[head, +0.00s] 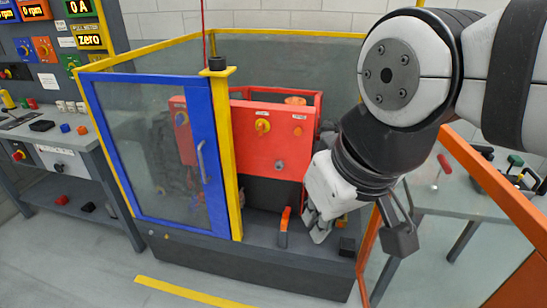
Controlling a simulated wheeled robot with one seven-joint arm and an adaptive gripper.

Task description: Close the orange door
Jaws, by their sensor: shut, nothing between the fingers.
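The orange door (487,178) is a glazed panel in an orange frame. It stands swung open at the right, toward me, with the front right of the enclosure uncovered. Its upper left corner is hidden behind my arm. My gripper (319,232) is shut and empty, pointing down at the front opening of the enclosure, left of the door's left upright. I see no clear contact between the fingers and the door. A dark grey block on a thin bar hangs beside the door's left upright; I cannot tell what it belongs to.
A blue door (212,150) with a grey handle covers the enclosure's left front, beside a yellow post (232,165). Inside are a red box (262,140) and an orange lever (284,222). A control bench (55,145) stands left, a tool table (450,195) right. The front floor is clear.

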